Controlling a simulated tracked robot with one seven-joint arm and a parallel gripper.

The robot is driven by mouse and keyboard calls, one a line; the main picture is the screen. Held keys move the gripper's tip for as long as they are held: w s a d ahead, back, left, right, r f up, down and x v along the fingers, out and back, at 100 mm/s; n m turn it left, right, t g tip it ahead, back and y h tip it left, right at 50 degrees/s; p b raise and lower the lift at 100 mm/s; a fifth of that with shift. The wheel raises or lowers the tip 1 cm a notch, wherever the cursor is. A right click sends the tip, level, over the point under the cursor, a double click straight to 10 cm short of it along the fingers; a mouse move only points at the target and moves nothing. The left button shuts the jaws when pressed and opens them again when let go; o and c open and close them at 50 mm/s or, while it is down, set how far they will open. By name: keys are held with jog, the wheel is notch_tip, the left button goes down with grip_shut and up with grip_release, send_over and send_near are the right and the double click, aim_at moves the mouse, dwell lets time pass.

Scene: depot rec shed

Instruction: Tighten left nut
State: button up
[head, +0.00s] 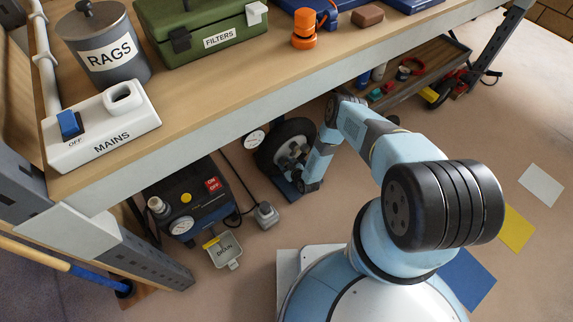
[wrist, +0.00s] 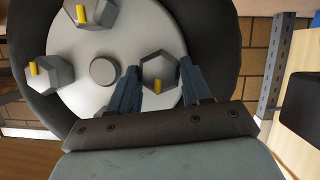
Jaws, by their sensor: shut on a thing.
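The wheel (head: 283,135) stands on the floor under the workbench, with a dark tyre and a pale round hub. In the wrist view its hub (wrist: 104,103) carries three grey hex nuts, each with a yellow mark. One nut is at the top (wrist: 96,14) and one at the left (wrist: 56,74). My gripper (wrist: 158,66) has a finger on either side of the third nut (wrist: 158,74), right of the hub's centre boss, and is shut on it. This nut's yellow mark points down in the picture. The head view mostly hides the jaws behind my arm.
A compressor (head: 187,205) with a gauge stands left of the wheel, with a drain tray (head: 222,250) before it. The workbench edge (head: 230,115) passes above my arm. A low tool tray (head: 420,75) lies under the bench at right. The floor at right is open, with flat coloured sheets.

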jog(key=shift+w+d, duration=0.1)
jog(key=shift+w, duration=0.15)
jog(key=m, duration=0.1)
jog(key=m+y, duration=0.1)
jog(key=m+g+y, duration=0.1)
jog(key=shift+w+d+r+m, duration=0.1)
jog(key=shift+w+d+m, duration=0.15)
jog(key=shift+m, duration=0.05)
jog(key=shift+w+d+m+g+y, duration=0.15)
jog(key=shift+m+g+y, duration=0.25)
jog(key=shift+m+y, duration=1)
jog(key=shift+m, duration=0.4)
jog(key=o, duration=0.8)
jog(key=shift+f, duration=0.2)
jog(key=shift+o, duration=1.3)
jog(key=shift+s, duration=0.2)
jog(key=shift+s, duration=0.1)
